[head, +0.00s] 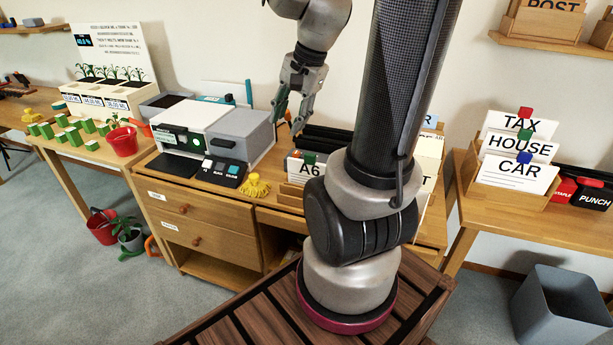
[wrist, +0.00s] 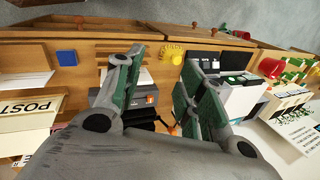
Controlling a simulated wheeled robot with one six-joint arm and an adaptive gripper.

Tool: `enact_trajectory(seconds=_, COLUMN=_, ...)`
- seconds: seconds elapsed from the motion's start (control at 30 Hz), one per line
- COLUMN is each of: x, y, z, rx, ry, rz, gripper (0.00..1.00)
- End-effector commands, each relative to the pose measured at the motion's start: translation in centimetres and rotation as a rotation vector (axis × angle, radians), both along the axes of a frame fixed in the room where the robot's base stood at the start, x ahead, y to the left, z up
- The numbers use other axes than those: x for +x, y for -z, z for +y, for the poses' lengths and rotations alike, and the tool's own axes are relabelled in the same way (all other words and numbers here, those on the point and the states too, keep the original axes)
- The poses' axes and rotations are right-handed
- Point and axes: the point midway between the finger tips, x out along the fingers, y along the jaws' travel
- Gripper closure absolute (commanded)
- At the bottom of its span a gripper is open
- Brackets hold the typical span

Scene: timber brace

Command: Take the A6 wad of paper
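A white card or stack marked A6 (head: 309,170), with a small green piece at its top, stands in a wooden holder on the middle desk. My arm hides part of what stands to its right. My gripper (head: 287,123) hangs above the desk, up and to the left of the A6 stack, apart from it. In the wrist view my gripper (wrist: 165,62) is also open. A pale block beside the left finger there is partly hidden, and I cannot tell whether it is the A6 paper.
A white and grey machine (head: 216,130) stands left of the A6 holder, with a yellow knobbly thing (head: 255,187) in front. Dark trays (head: 325,138) sit behind the holder. A wooden card box (head: 505,175) with TAX, HOUSE and CAR cards is on the right desk.

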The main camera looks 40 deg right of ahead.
Motion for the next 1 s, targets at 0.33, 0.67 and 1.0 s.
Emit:
enact_trajectory(seconds=0.33, x=4.7, y=10.5, z=-9.2, rx=0.36, ry=0.968, rz=0.161, gripper=0.61)
enact_trajectory(seconds=0.67, x=5.3, y=15.7, z=-12.4, rx=0.479, ry=1.318, rz=0.213, gripper=0.61)
enact_trajectory(seconds=1.0, x=6.8, y=20.0, z=-11.4, rx=0.476, ry=1.314, rz=0.213, gripper=0.61)
